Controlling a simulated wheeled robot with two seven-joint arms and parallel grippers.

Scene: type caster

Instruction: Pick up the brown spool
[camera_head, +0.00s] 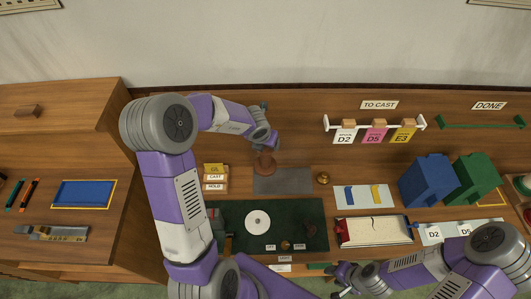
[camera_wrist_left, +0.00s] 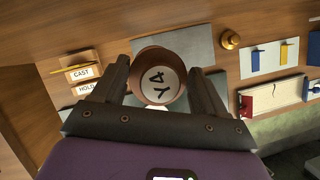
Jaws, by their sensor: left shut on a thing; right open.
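The brown spool (camera_head: 264,165) is at the far-left edge of the grey mat (camera_head: 284,181) in the head view. My left gripper (camera_head: 266,147) is shut on it from above. In the left wrist view the spool (camera_wrist_left: 147,58) sits between the two fingers of my left gripper (camera_wrist_left: 160,85), with its round white marked end facing the camera. I cannot tell whether it touches the surface beneath. My right gripper (camera_head: 342,276) is open and empty at the bottom of the head view, near the table's front edge.
A green mat (camera_head: 300,217) with a white disc (camera_head: 257,222) lies in front. CAST and HOLD trays (camera_head: 215,178) stand to the left. A brass knob (camera_head: 322,178), a red-edged tray (camera_head: 374,231), and blue (camera_head: 425,181) and green (camera_head: 473,178) blocks are to the right. A rack (camera_head: 374,123) holds tags behind.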

